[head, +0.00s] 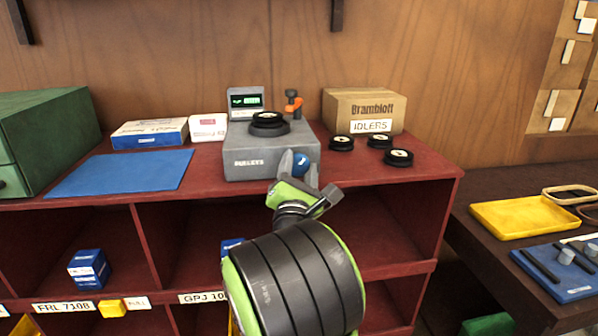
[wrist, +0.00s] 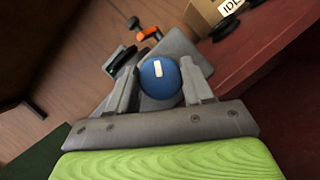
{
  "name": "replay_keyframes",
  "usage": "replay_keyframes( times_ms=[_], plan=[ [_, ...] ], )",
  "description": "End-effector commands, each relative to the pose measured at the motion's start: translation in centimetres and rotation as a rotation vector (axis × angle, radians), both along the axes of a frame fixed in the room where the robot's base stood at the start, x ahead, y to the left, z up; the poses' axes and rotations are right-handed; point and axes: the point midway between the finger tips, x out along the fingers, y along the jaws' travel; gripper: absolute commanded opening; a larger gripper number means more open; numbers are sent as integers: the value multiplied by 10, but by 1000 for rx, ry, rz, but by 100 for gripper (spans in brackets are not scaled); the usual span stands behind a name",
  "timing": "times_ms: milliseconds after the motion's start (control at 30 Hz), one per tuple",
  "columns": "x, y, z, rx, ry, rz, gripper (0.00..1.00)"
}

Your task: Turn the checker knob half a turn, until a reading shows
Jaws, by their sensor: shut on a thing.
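The checker is a grey box (head: 250,164) marked PULLEYS on top of the red shelf unit. A black pulley (head: 268,120) sits on its top. Its small display (head: 245,101) is lit green with characters too small to read. The blue checker knob (head: 301,163) is on the front face at the right. In the wrist view the knob (wrist: 159,77) shows a white mark, tilted slightly from the picture's vertical. My gripper (head: 294,166) is at the knob, and its two grey fingers (wrist: 156,82) are shut on either side of it.
An IDLERS carton (head: 362,111) and several black pulleys (head: 398,157) stand right of the checker. An orange-handled part (head: 293,104) is behind it. A blue mat (head: 122,172), flat boxes (head: 150,133) and a green cabinet (head: 42,142) are left. A yellow tray (head: 520,217) lies on the right bench.

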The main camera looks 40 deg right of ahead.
Motion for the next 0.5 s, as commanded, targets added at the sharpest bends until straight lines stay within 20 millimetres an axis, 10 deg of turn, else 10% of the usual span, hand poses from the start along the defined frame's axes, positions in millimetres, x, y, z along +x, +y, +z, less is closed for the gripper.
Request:
replay_keyframes(
  times_ms=[500],
  plan=[
    [0, 1, 2, 407, -277, 0, 20]
  ],
)
